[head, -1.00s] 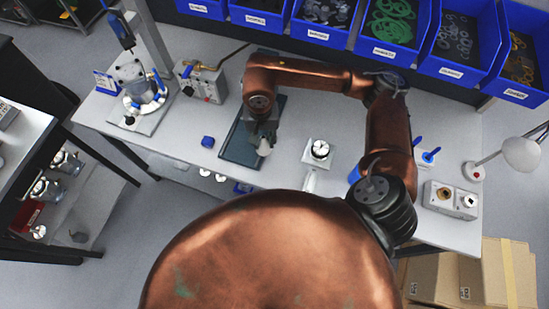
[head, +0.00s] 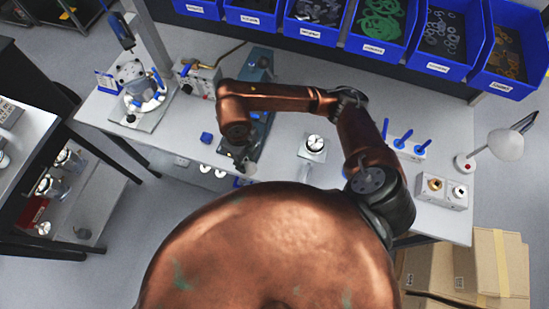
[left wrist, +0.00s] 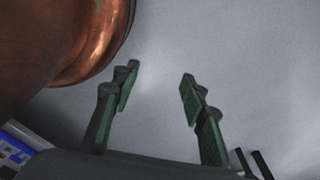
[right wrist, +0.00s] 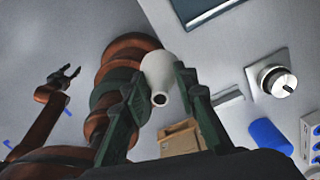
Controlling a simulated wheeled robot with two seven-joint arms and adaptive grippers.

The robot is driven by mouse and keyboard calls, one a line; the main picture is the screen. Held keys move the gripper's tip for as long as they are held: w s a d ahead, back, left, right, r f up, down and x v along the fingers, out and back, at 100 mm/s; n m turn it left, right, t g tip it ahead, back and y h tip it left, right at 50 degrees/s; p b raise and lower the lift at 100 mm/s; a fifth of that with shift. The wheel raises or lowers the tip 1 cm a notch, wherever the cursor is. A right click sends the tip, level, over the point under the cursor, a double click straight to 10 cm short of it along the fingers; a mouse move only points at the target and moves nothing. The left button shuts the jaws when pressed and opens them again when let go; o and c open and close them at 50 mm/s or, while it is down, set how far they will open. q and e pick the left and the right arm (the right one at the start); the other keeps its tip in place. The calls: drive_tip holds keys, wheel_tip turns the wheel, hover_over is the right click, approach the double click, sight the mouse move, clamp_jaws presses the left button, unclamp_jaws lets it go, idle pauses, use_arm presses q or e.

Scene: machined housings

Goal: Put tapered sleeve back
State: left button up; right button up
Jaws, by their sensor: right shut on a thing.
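The tapered sleeve is a pale, whitish piece with a narrower end and a dark hole, clearest in the right wrist view (right wrist: 160,78). My right gripper (head: 243,163) is shut on it, with a green-padded finger on each side in the right wrist view (right wrist: 158,88). In the head view the sleeve (head: 249,168) shows only as a small pale bit at the fingertips, near the table's front edge. My left gripper (left wrist: 160,80) is open and empty over plain grey floor in the left wrist view. My copper arm hides part of the table.
A dark tray (head: 261,128) lies behind the right gripper. A square plate with a round silver-topped part (head: 314,143) stands to its right, a small blue block (head: 207,137) to its left. Blue bins (head: 375,34) line the back. A lamp (head: 490,139) stands at the right.

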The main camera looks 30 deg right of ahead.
drive_tip(key=m, duration=0.1)
drive_tip(key=a+m, duration=0.1)
drive_tip(key=m, duration=0.1)
drive_tip(key=shift+s+r, duration=0.15)
drive_tip(key=shift+s, duration=0.25)
drive_tip(key=shift+m, duration=0.7)
drive_tip(key=w+d+f, duration=0.1)
drive_tip(key=d+f, duration=0.2)
drive_tip(key=d, duration=0.1)
drive_tip(key=w+d+f+p, duration=0.1)
drive_tip(key=d+f, duration=0.2)
drive_tip(key=d, duration=0.1)
drive_tip(key=w+d+f+p, duration=0.1)
drive_tip(key=d+f, duration=0.2)
drive_tip(key=d, duration=0.1)
drive_tip(key=shift+w+d+f, duration=0.15)
drive_tip(key=shift+w+d, duration=0.1)
drive_tip(key=shift+d, duration=0.15)
drive_tip(key=f, duration=0.2)
drive_tip(key=f+p, duration=0.1)
drive_tip(key=shift+d, duration=0.25)
drive_tip(key=shift+f, duration=0.3)
use_arm(q)
drive_tip(key=r, duration=0.3)
drive_tip(key=shift+s+a+r, duration=0.1)
drive_tip(key=shift+s+r, duration=0.05)
drive_tip(key=shift+s, duration=0.25)
use_arm(e)
drive_tip(key=shift+w, duration=0.1)
